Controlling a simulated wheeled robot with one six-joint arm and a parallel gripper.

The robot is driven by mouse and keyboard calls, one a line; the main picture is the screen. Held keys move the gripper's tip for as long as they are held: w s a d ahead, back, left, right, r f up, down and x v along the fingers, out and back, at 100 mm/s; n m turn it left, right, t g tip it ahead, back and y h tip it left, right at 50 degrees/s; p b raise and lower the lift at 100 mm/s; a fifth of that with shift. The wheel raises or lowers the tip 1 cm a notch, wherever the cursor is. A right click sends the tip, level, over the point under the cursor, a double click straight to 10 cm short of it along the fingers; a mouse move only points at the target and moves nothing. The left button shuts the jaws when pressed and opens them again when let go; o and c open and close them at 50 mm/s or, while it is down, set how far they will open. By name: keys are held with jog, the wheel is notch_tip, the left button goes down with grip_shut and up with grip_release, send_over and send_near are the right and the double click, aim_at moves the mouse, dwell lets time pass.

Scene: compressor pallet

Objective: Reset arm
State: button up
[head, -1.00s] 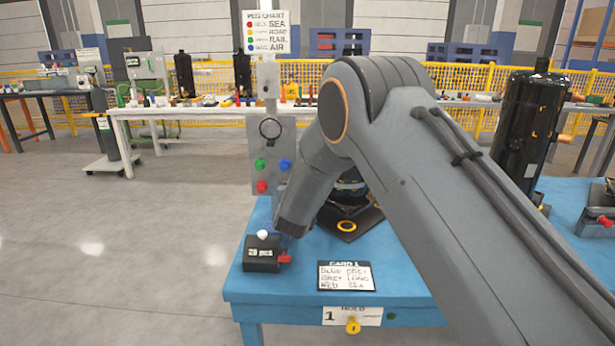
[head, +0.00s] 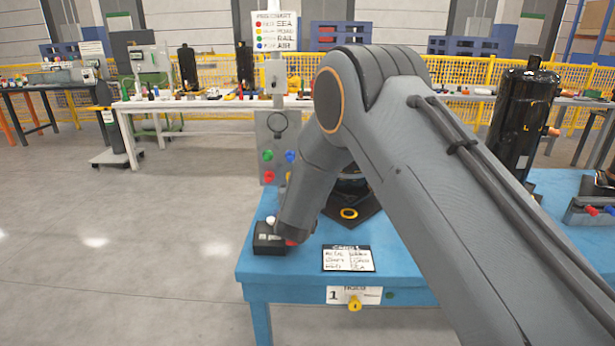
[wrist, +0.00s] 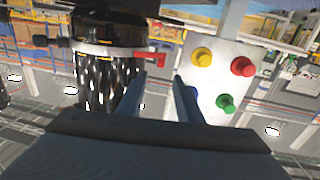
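My arm crosses the head view from the lower right, bends at its elbow and points down over the blue table (head: 290,291). Its end hides my gripper in that view. In the wrist view my gripper (wrist: 159,88) has its two fingers apart, with nothing seen between them. Past the fingers, a black cylinder (wrist: 105,80) with a red handle (wrist: 150,60) shows at left. A pale peg board (wrist: 215,70) with yellow, red, green and blue pegs shows at right. In the head view the peg board (head: 275,145) stands behind my arm's end.
A black box (head: 267,242) and a card (head: 348,258) lie on the blue table, the box partly behind my arm. A tall black cylinder (head: 524,115) stands at right. A white table (head: 140,105) and yellow fence are behind. The floor at left is clear.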

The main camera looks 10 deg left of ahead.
jog(key=s+d+r+g+p, duration=0.15)
jog(key=s+d+g, duration=0.4)
jog(key=d, duration=0.55)
jog(key=s+d+r+g+p, duration=0.15)
jog(key=s+d+g, duration=0.35)
jog(key=d, duration=0.6)
jog(key=s+d+g, duration=0.2)
jog(key=s+d, duration=0.4)
jog(key=s, duration=0.5)
jog(key=s+d+m+g+h+p, duration=0.1)
jog(key=s+d+g, duration=0.2)
jog(key=s, duration=0.9)
jog(key=s+d+g+p, duration=0.1)
jog(key=s+d+g, duration=0.1)
jog(key=s+d, duration=0.7)
jog(key=s, duration=0.2)
jog(key=shift+s+m+h, duration=0.3)
jog(key=shift+s+h, duration=0.05)
jog(key=shift+h, duration=0.05)
jog(key=shift+w+d+r+g, duration=0.1)
jog(key=shift+d+g, duration=0.05)
jog(key=shift+g, duration=0.1)
